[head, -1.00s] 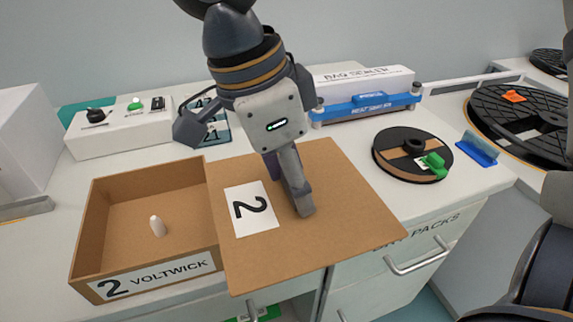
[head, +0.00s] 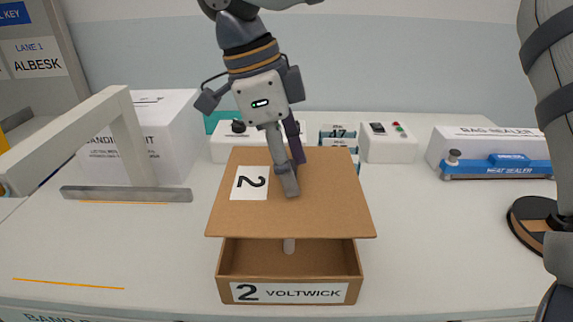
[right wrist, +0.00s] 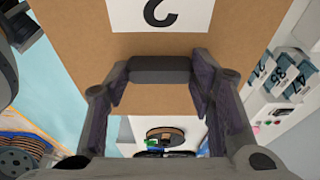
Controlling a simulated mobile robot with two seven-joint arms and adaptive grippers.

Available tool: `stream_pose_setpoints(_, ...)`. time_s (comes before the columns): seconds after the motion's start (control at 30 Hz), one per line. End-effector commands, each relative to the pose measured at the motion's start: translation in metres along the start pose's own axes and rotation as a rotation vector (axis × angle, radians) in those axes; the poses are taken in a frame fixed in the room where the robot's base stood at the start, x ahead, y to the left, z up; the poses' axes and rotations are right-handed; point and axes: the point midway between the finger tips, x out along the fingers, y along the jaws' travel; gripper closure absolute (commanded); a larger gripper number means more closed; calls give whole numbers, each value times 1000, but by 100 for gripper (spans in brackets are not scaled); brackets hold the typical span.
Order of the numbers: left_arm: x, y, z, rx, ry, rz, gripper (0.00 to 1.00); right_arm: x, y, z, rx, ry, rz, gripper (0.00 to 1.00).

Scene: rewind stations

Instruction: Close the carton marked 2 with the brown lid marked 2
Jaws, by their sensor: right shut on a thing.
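The brown lid marked 2 (head: 330,205) is a flat square board with a white label. It hangs over the carton marked 2 (head: 225,290), a brown open box labelled "VOLTWICK". The lid covers the carton's back part from view, and a gap shows under its front edge. My right gripper (head: 293,172) is shut on the lid from above. In the right wrist view, a dark bar (right wrist: 160,69) spans between its fingers against the lid (right wrist: 75,35). My left gripper is not in view.
A white frame with a metal bar (head: 125,194) stands at the left beside a white box (head: 150,140). The blue and white bag sealer (head: 490,155) and a dark reel (head: 530,220) are at the right. The bench is clear on both sides of the carton.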

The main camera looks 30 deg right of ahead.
Motion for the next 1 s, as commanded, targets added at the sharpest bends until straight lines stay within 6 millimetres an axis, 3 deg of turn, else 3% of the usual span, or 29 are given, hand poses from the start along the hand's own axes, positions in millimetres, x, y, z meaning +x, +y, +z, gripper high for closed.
stream_pose_setpoints(0.6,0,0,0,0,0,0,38,52,0,15,-1,1,1,78)
stream_pose_setpoints(1.0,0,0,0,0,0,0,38,56,0,16,-1,0,0,78)
